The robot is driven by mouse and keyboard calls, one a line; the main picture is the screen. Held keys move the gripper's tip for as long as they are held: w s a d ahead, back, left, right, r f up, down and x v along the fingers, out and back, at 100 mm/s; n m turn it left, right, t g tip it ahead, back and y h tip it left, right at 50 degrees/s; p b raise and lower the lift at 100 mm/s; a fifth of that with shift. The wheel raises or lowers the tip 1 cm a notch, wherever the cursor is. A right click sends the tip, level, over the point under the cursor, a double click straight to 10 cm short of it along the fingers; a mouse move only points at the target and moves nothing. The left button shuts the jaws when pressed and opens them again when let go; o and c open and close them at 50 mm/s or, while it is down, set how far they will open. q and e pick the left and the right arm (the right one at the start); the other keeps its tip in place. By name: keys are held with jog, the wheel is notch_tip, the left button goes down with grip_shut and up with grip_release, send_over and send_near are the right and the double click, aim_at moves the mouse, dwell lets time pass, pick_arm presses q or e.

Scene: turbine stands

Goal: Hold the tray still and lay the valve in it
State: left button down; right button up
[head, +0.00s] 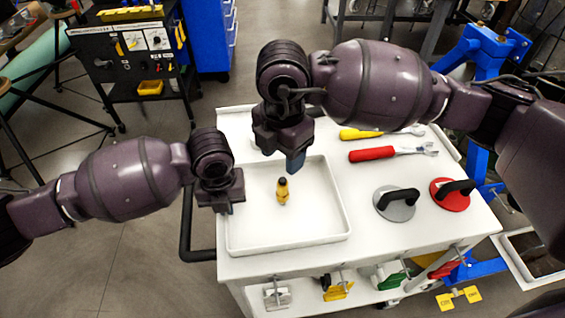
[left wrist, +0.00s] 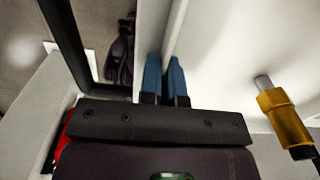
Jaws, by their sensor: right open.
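The white tray (head: 330,235) sits on the left part of the white cart top. The valve (head: 283,192), yellow with a black end, is inside the tray near its middle, apart from both grippers. In the left wrist view the valve (left wrist: 284,115) also shows a metal stub. My left gripper (head: 229,208) is at the tray's left wall; in the left wrist view its blue fingers (left wrist: 165,80) are close together with the wall between them. My right gripper (head: 295,164) is open and empty above the tray's far side, behind the valve. Its arm hides part of the far rim.
Right of the tray lie a red-handled wrench (head: 372,154) and a yellow-handled tool (head: 360,134). A grey suction cup (head: 394,205) and a red one (head: 450,196) stand nearer the right edge. A black cart handle (head: 186,225) is at the left.

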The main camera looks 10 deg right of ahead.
jog(key=shift+r, duration=0.2)
pick_arm(q)
jog(key=c, duration=1.2)
grip_release()
jog(key=shift+c, duration=0.2)
